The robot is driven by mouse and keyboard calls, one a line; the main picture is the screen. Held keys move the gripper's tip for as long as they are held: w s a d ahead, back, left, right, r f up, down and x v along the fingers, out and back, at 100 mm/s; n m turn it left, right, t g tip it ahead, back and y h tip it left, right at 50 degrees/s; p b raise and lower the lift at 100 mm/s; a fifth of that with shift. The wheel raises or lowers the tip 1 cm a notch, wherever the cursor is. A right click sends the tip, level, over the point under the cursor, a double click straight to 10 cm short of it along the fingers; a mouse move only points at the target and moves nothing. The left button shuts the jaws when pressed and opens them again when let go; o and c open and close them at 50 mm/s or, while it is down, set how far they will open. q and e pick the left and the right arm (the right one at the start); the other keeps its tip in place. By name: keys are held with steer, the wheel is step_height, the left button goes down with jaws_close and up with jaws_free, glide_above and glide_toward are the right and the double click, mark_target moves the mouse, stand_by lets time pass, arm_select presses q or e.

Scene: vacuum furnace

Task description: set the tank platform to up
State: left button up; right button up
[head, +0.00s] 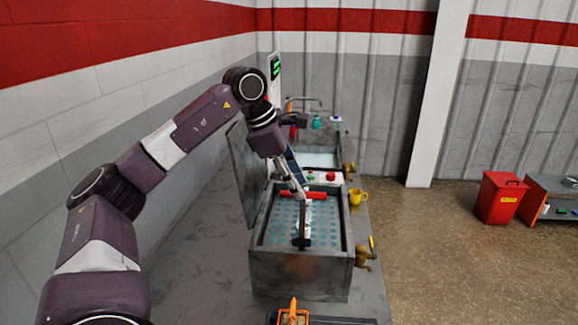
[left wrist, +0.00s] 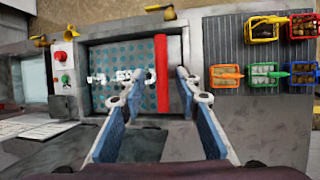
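The tank (head: 300,275) is a grey open-topped box on the bench, with a grey lid raised at its left side. Inside it is the platform (head: 282,235), a plate with teal holes; it also shows in the left wrist view (left wrist: 132,56). I cannot tell its height for sure. A red bar (head: 312,195) crosses the platform; in the left wrist view the bar (left wrist: 162,75) lies between my finger lines. My left gripper (head: 298,192) is over the tank, its fingers spread and empty in the left wrist view (left wrist: 157,88). My right gripper is out of view.
A control box with a red button (left wrist: 69,34) and green button (left wrist: 65,78) stands beside the tank. Several coloured baskets (left wrist: 264,75) sit on a ribbed surface.

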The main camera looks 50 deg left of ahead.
arm_select(q)
steer(key=v, duration=1.1)
